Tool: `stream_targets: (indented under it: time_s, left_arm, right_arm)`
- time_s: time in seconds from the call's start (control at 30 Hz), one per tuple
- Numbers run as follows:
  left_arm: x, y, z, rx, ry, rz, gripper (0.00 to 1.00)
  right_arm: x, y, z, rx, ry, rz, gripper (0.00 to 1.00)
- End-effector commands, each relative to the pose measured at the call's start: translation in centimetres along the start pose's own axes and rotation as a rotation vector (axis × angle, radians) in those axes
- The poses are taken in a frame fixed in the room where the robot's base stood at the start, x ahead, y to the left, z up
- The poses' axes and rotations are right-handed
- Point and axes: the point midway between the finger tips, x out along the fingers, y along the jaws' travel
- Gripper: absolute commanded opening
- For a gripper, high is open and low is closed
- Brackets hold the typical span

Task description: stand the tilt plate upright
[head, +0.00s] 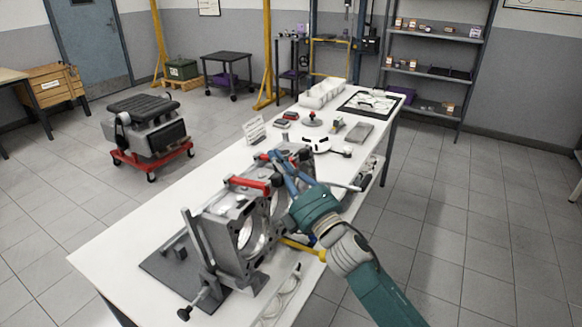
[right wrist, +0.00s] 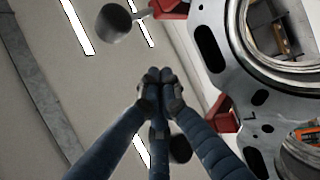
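The tilt plate seems to be the grey metal plate with large round bores (head: 240,232), standing steeply on a fixture on the white table; I cannot tell its exact angle. It also fills the right side of the right wrist view (right wrist: 212,48). My right gripper (head: 277,162) is at the plate's far upper side, beyond the red clamp (head: 250,185). In the right wrist view its blue fingers (right wrist: 160,78) meet at the tips, with nothing visible between them. They look apart from the plate. My left gripper is out of view.
A dark base (head: 160,268) and a black-knobbed lever (head: 185,313) lie at the table's near end. A grey knob (right wrist: 113,23) shows near the fingers in the right wrist view. The floor right is clear.

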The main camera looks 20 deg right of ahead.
Motion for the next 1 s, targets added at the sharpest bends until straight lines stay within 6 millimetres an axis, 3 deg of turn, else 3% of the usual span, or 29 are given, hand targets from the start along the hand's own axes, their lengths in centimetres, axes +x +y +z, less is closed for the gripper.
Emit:
stream_targets:
  time_s: [0.1,0.2,0.33,0.5,0.87,1.0]
  left_arm:
    - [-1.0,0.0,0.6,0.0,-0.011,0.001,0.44]
    - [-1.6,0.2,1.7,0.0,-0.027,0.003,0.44]
    - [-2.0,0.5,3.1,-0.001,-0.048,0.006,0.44]
    - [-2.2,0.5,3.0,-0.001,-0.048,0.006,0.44]
    - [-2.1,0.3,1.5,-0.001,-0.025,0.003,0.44]
    - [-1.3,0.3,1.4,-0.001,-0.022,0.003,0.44]
  right_arm:
    - [2.9,0.3,0.0,0.0,-0.003,-0.001,0.0]
    - [4.4,0.0,0.2,0.001,-0.005,-0.004,0.0]
    - [2.6,-0.1,2.0,-0.001,-0.005,-0.006,0.0]
    - [1.7,-0.1,3.1,-0.001,-0.004,-0.004,0.0]
    - [1.5,-0.1,3.3,-0.001,-0.003,-0.002,0.0]
    - [1.1,-0.5,3.4,0.005,-0.004,0.008,0.0]
